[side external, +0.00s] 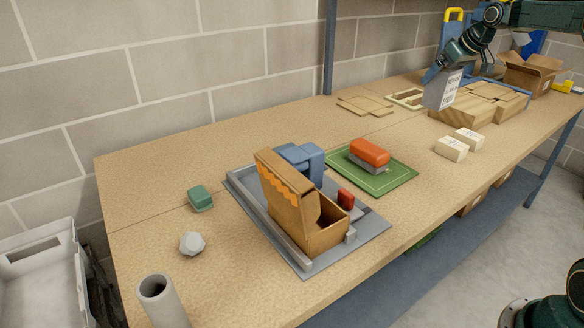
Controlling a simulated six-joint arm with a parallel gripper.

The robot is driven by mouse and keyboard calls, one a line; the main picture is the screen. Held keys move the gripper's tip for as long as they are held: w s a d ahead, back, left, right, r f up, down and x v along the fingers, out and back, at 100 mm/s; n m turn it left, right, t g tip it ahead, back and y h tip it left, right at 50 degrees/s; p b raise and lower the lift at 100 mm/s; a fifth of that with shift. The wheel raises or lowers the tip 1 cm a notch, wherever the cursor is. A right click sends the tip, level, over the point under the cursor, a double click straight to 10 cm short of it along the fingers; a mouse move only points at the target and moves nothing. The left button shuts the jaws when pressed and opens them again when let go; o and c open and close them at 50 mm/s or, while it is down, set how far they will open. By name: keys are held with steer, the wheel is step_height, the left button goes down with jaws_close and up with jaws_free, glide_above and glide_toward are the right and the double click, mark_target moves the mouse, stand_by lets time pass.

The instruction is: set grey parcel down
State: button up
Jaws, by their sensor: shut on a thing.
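The grey parcel (437,94) carries a white label with dark print and is at the upper right in the side external view. My gripper (448,72) is shut on its upper end, and the parcel hangs below the jaws, slightly tilted. It appears to be above the bench, in front of the wooden blocks; its exact height is hard to tell. The fingertips are partly hidden. The wooden bench top (140,190) runs below along the wall.
A green mat (398,180) bears an orange block on a grey one. A grey tray (290,258) holds an open cardboard box (325,236) and a blue object (305,160). Two cream boxes (451,149), wooden blocks (462,112) and flat cardboard (366,105) lie near the parcel.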

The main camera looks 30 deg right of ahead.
steer(key=s+a+r, duration=0.1)
steer(key=s+a, duration=0.2)
steer(key=s, duration=0.2)
steer(key=s+a+r+m, duration=0.1)
steer(key=s+a, duration=0.3)
steer(key=s, duration=0.2)
steer(key=shift+s+r+h, duration=0.25)
steer(key=shift+h, duration=0.15)
steer(key=shift+a, duration=0.1)
step_height(320, 180, down, 16)
steer(key=shift+r, duration=0.15)
steer(key=shift+c, duration=0.8)
steer(key=shift+f, duration=2.15)
steer(key=o, duration=0.9)
steer(key=shift+f, duration=0.1)
steer(key=shift+c, duration=0.2)
steer(key=shift+o, duration=0.9)
